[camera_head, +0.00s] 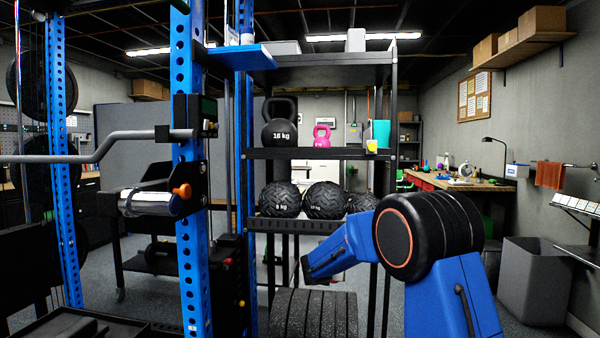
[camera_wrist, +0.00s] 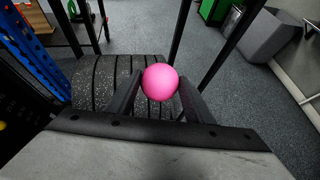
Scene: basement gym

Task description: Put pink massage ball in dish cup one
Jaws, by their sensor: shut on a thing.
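The pink massage ball (camera_wrist: 160,82) is a smooth, round ball in the wrist view. My gripper (camera_wrist: 160,98) is shut on it, with a dark finger on each side, and holds it above the floor area. In the head view my blue arm reaches in front of the rack, but the fingers and ball do not show. No cup is labelled as dish cup one. A small white container (camera_head: 247,39) stands on a blue ledge (camera_head: 240,55) higher up.
The black rack (camera_head: 320,153) holds a black kettlebell (camera_head: 279,130), a pink kettlebell (camera_head: 321,136) and, lower, medicine balls (camera_head: 326,199). A blue upright (camera_head: 190,200) stands left. A grey bin (camera_head: 535,280) stands right.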

